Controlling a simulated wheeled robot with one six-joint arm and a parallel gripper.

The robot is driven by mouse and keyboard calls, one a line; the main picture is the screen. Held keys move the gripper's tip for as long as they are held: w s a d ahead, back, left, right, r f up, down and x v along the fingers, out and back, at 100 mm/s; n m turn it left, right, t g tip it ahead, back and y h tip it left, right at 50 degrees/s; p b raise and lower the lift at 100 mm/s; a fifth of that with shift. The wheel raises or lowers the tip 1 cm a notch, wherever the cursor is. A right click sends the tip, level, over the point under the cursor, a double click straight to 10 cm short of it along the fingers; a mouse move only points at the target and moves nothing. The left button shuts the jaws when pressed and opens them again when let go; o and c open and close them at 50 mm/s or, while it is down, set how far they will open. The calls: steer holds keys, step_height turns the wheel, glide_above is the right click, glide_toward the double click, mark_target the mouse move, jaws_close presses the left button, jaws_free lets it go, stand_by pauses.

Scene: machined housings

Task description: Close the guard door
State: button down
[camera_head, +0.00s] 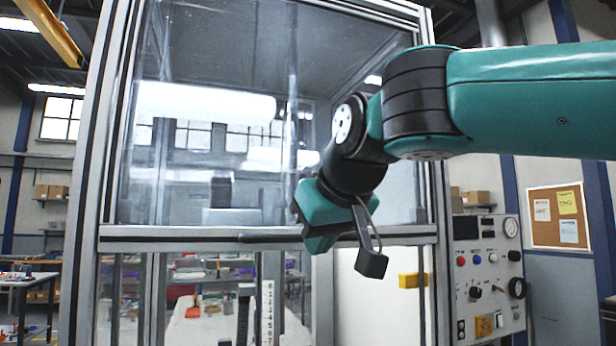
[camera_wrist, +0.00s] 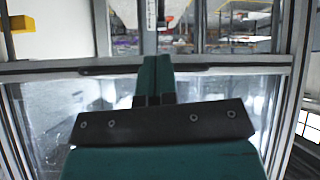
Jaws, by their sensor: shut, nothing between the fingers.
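The guard door is a clear pane in an aluminium frame, and its bottom rail (camera_head: 190,240) crosses the front of the machine. Below the rail the cell's interior shows. The same rail (camera_wrist: 230,60) crosses the wrist view, which looks turned over. My gripper (camera_head: 319,245) is teal and shut, with nothing in it. It is in front of the rail, toward its right half. In the wrist view, the closed fingers of my gripper (camera_wrist: 157,64) overlap the rail. I cannot tell whether they touch it.
Inside the cell is a pale table with a red part (camera_head: 193,308). A numbered scale (camera_head: 267,310) stands upright below the rail. A yellow block (camera_head: 413,280) is on the right side, beside a control panel (camera_head: 487,270). A work table (camera_head: 25,282) stands at far left.

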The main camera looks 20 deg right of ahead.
step_height(320, 180, up, 12)
steer(key=d+m+t+p, duration=0.1)
steer(key=m+t+p, duration=0.1)
steer(key=m, duration=0.1)
steer(key=w+f+p, duration=0.3)
steer(key=w+f, duration=0.6)
steer(key=shift+d+f+h, duration=0.25)
steer(key=shift+f+h, duration=0.05)
steer(key=shift+f, duration=0.1)
